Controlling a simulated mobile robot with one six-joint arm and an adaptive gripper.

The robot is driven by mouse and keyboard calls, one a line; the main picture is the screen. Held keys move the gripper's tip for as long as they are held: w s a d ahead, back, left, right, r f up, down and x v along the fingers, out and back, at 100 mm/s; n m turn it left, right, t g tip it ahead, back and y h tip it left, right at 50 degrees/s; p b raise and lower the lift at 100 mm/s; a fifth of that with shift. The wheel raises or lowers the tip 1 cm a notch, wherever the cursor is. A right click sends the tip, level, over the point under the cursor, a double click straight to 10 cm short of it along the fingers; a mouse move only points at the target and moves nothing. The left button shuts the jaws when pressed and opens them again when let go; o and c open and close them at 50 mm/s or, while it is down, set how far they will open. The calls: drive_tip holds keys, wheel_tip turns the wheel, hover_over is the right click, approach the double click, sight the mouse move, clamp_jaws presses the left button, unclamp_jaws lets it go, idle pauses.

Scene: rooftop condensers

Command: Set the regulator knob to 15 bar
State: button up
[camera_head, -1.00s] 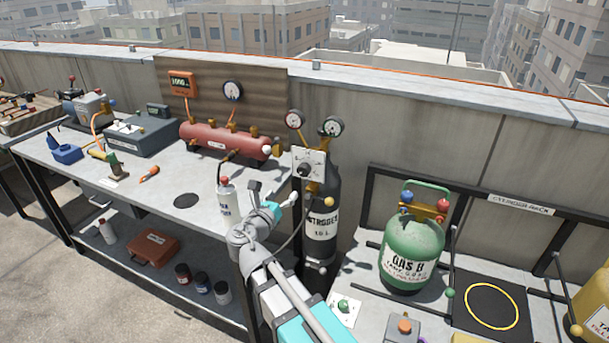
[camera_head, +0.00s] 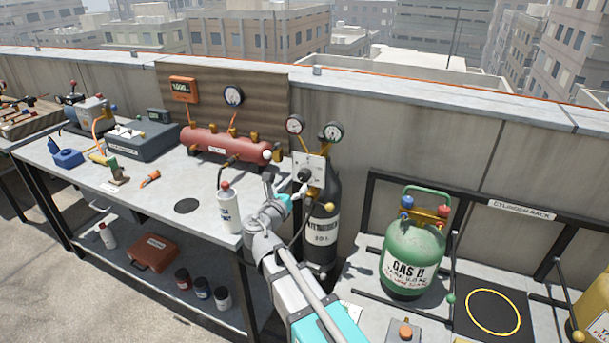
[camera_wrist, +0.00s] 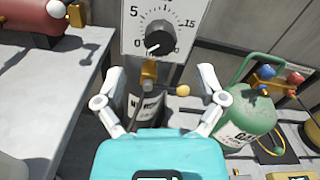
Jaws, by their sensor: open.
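The regulator knob (camera_head: 305,174) is a black round knob on a white scale plate (camera_head: 317,163) in front of the nitrogen cylinder (camera_head: 322,222). The wrist view shows the knob (camera_wrist: 158,41) close up on the plate (camera_wrist: 130,38), with 0, 5 and 15 readable. A light mark on the knob appears to point lower left, near the 0; its exact setting is hard to read. My gripper (camera_wrist: 161,75) is open and empty, its fingers spread either side of and below the knob, apart from it. In the head view, my gripper (camera_head: 283,188) is just left of the plate.
Two gauges (camera_head: 333,132) sit above the plate. A brass valve (camera_wrist: 148,78) and hose hang below the knob, between my fingers. A white bottle (camera_head: 228,210) stands on the bench edge to the left. A green gas cylinder (camera_head: 412,257) stands to the right.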

sight(302, 176)
drive_tip(key=shift+x, duration=4)
drive_tip(key=c, duration=1.1)
drive_tip(key=shift+c, duration=0.2)
